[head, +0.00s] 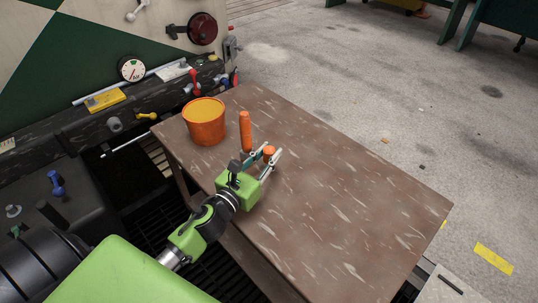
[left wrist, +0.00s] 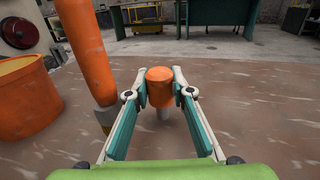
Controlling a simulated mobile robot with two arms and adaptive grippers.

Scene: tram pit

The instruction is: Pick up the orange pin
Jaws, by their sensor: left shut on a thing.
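The orange pin (head: 269,151) has a short orange head. The left wrist view shows the head (left wrist: 160,88) and a grey shank below it. My left gripper (head: 271,155) reaches over the brown table and is shut on the pin's orange head, one finger on each side. The fingers show in the left wrist view (left wrist: 162,88). The pin is upright, its shank pointing down at the table; I cannot tell whether its lower end touches the top. My right gripper is in neither view.
A taller orange handle-like piece (head: 245,131) with a greyish lower end stands left of the pin, close to my gripper. An orange bucket (head: 206,128) stands at the table's back left corner. The brown table (head: 345,205) is clear to the right.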

